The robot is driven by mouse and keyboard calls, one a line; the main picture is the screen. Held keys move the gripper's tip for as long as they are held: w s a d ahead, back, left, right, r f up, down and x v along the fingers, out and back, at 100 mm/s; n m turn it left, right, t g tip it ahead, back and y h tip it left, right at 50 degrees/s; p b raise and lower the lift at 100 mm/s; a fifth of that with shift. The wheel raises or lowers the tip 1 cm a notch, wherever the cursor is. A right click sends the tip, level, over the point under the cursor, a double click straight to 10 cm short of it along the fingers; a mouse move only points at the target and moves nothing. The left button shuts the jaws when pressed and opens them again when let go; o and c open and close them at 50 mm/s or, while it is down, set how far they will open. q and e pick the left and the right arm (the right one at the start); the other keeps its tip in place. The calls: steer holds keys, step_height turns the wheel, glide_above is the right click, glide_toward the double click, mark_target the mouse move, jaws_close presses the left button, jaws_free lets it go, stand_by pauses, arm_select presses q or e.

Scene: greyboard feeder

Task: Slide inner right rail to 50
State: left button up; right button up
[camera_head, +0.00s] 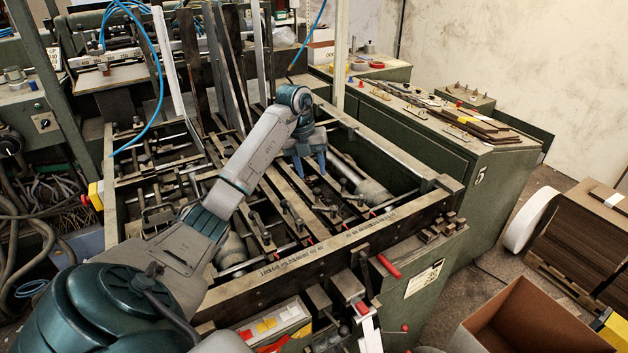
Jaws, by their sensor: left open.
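The greyboard feeder's frame holds several long parallel rails running from the back towards a front beam (330,254) with a printed number scale on its top. Several rails have red tips near this scale. A rail right of the middle (318,205) appears to be the inner right one, but I cannot tell for sure, and its exact scale reading is too small to read. My left gripper (313,163) reaches over the feeder with its blue fingers pointing down, open, at the rear part of the right rails. Whether it touches a rail cannot be told. My right gripper is not in view.
Tall upright guides (222,65) stand at the feeder's back left. A green cabinet (485,165) with tools on top stands to the right. An open cardboard box (530,318) is at the lower right. A red-handled lever (388,266) sits at the feeder's front.

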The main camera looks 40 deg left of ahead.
arm_select(q)
steer(key=shift+s+a+r+p, duration=0.15)
steer(key=shift+r+p, duration=0.5)
steer(key=shift+r, duration=0.45)
steer(key=shift+s+a+r+p, duration=0.15)
steer(key=shift+r+p, duration=0.5)
steer(key=shift+r, duration=0.4)
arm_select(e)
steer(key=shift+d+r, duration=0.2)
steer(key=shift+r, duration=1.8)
